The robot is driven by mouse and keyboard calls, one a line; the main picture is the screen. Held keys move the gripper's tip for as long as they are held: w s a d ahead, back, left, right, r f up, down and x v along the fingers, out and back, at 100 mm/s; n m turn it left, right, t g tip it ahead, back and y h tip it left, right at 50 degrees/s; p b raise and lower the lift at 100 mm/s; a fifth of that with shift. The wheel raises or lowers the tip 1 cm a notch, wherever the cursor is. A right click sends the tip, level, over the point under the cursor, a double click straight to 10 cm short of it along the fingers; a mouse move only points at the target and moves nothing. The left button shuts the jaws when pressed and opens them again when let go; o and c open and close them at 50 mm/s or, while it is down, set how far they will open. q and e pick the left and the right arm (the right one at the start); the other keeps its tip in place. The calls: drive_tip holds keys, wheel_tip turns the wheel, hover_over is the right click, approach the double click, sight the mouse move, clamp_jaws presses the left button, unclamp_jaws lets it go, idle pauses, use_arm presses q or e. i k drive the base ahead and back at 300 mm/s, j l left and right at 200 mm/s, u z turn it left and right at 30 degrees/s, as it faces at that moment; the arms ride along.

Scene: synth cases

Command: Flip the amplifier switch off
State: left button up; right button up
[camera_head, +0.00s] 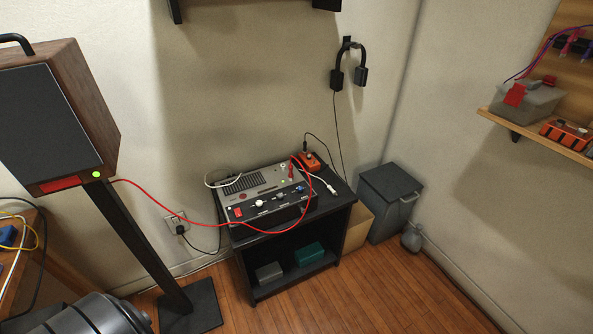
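The amplifier (265,190) is a grey box with a dark front panel, standing on top of a small black stand (295,233). A small red part, which looks like the switch (238,212), sits at the left end of its front panel. It is too small to tell which way it is set. Several knobs run to the right of it, and a small pale green spot shows on the top near the back. A red cable (215,226) passes in front of the amplifier. Neither of my grippers is in view.
A wooden speaker (95,100) on a black pole stand is at the left. Headphones (349,62) hang on the wall behind. A grey bin (391,203) and cardboard box stand right of the black stand. A shelf (540,135) is at the right. The floor in front is clear.

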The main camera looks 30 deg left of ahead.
sight(237, 211)
drive_tip(key=u, duration=1.45)
